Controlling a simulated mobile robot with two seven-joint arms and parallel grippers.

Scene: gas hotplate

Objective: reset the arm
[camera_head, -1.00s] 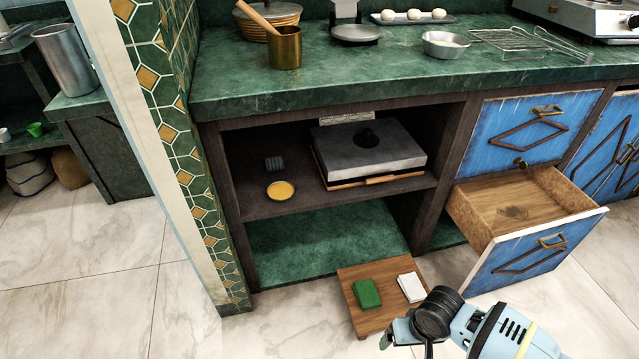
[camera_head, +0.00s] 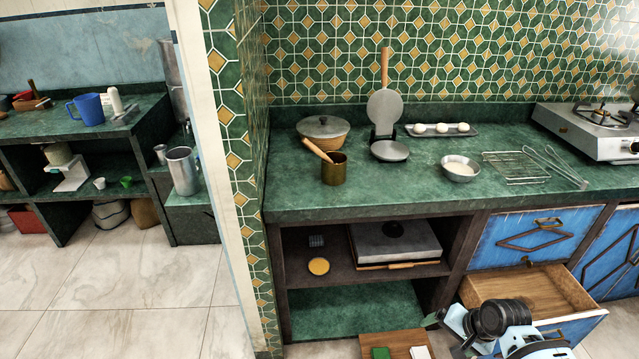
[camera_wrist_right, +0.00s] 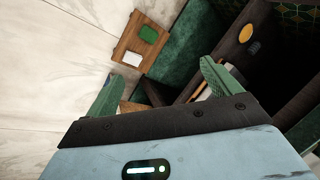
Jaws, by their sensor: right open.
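My right gripper (camera_head: 436,321) shows at the bottom of the head view, with my dark wrist joint and light blue arm beside it. It is in front of the open drawer (camera_head: 590,322), to the upper right of a low wooden board or stool (camera_head: 400,341). In the right wrist view the gripper (camera_wrist_right: 160,86) has its two green fingers wide apart with nothing between them. Beyond the fingers, the stool (camera_wrist_right: 125,44) stands on the floor with a green block (camera_wrist_right: 148,33) and a white block (camera_wrist_right: 132,59) on it. My left gripper is not in view.
The green counter (camera_head: 420,190) holds a brass pot (camera_head: 334,170), a metal bowl (camera_head: 461,168), a wire rack (camera_head: 516,167) and a gas stove (camera_head: 590,128). A silver appliance (camera_head: 395,243) and a yellow disc (camera_head: 318,266) sit on the shelf below. The floor at left is clear.

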